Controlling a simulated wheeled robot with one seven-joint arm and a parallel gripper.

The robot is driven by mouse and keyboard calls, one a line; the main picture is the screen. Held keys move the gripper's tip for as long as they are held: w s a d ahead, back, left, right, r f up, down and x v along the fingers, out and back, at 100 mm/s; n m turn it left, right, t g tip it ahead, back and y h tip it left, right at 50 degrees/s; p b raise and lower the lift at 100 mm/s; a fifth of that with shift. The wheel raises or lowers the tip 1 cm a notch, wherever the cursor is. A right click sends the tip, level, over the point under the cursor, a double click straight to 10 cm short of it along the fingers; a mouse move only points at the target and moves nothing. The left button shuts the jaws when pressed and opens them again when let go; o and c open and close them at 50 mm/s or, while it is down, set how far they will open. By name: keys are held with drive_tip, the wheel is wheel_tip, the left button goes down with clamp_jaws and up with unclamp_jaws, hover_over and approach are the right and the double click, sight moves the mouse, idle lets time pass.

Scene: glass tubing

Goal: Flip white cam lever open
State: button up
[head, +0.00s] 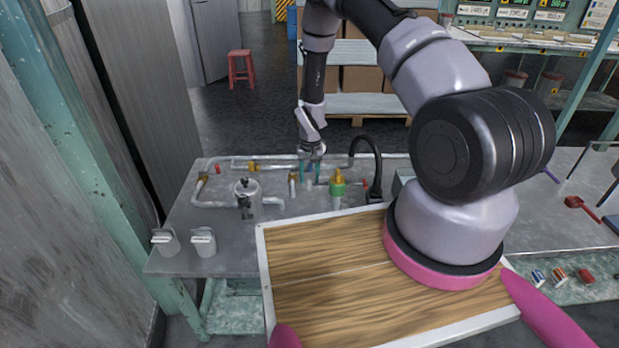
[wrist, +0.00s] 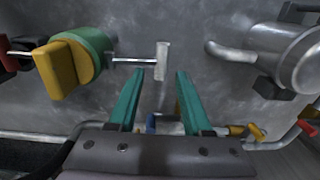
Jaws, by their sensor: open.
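My gripper (head: 311,170) points down over the back of the grey bench in the head view. In the wrist view its two teal fingers (wrist: 160,76) are apart with nothing between them. A small pale upright plate (wrist: 162,62) on a thin metal rod lies just beyond the fingertips, near the left finger. The rod runs to a green valve body with a yellow handle (wrist: 66,62), which also shows in the head view (head: 338,186). Two pale lever-like fittings (head: 165,240) (head: 203,241) stand at the bench's front left. I cannot tell which piece is the white cam lever.
A metal pot-like fitting (head: 248,196) stands left of my gripper, and in the wrist view it is at right (wrist: 288,55). Pipes with yellow and red handles run along the bench back. A black curved hose (head: 375,165) rises right of the green valve.

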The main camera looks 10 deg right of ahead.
clamp_jaws()
drive_tip(key=shift+s+d+y, duration=0.1)
drive_tip(key=shift+d+y, duration=0.05)
drive_tip(key=shift+y, duration=0.15)
drive_tip(key=shift+r, duration=0.15)
drive_tip(key=shift+y, duration=0.3)
drive_tip(key=shift+r, duration=0.1)
